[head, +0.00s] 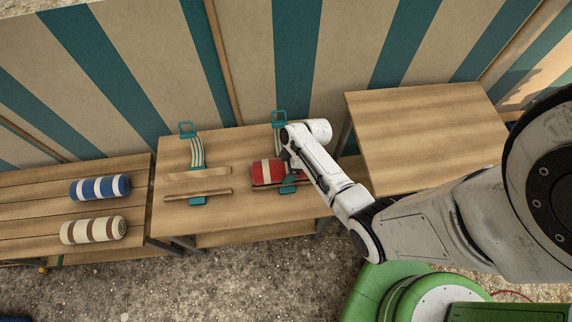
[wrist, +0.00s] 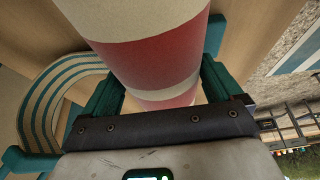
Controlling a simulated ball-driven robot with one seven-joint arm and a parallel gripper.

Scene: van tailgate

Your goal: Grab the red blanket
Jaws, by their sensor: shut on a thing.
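The red blanket (head: 263,172) is a roll with a white band, on the middle wooden table in the head view. In the wrist view the red and white roll (wrist: 155,62) fills the upper middle. My gripper (wrist: 152,95) has a teal finger on each side of the roll and is shut on it. In the head view my arm covers the roll's right part and most of the gripper. I cannot tell whether the roll touches the table.
A teal striped strap (head: 197,152) with buckles and wooden strips lies left on the middle table (head: 225,215). A blue-white roll (head: 100,188) and a brown-white roll (head: 93,230) lie on the left bench. The right table (head: 425,135) is bare. A striped cloth wall stands behind.

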